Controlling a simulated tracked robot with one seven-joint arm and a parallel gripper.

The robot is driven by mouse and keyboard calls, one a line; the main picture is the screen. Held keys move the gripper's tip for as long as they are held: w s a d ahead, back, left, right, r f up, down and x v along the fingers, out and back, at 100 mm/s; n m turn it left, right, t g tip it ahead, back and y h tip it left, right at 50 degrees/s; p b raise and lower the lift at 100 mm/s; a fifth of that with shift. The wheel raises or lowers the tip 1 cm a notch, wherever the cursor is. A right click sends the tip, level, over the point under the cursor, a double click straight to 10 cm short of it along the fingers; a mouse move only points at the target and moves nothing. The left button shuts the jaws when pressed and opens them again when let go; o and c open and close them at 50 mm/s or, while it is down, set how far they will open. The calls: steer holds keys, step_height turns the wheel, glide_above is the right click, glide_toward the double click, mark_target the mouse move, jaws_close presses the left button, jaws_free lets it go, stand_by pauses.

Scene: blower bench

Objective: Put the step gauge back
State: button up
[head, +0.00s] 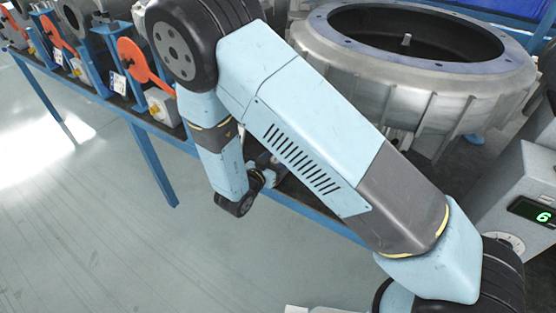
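I cannot make out the step gauge in the head view. My light-blue arm crosses the middle of the picture and hides part of the bench. Its wrist hangs down at the bench's front edge. What seems to be my gripper (266,164) is small, dark and partly hidden behind the wrist and arm. I cannot tell whether its fingers are open or shut, or whether it holds anything.
A big grey blower housing (350,70) with a round opening stands at the back right. A grey box (520,200) with a green "6" display is at right. Orange-handled valves (143,62) line the blue-framed bench (152,165) at left. The floor in front is clear.

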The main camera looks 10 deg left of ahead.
steer(key=shift+r, duration=0.15)
steer(key=v, duration=1.2)
stand_by(0.3)
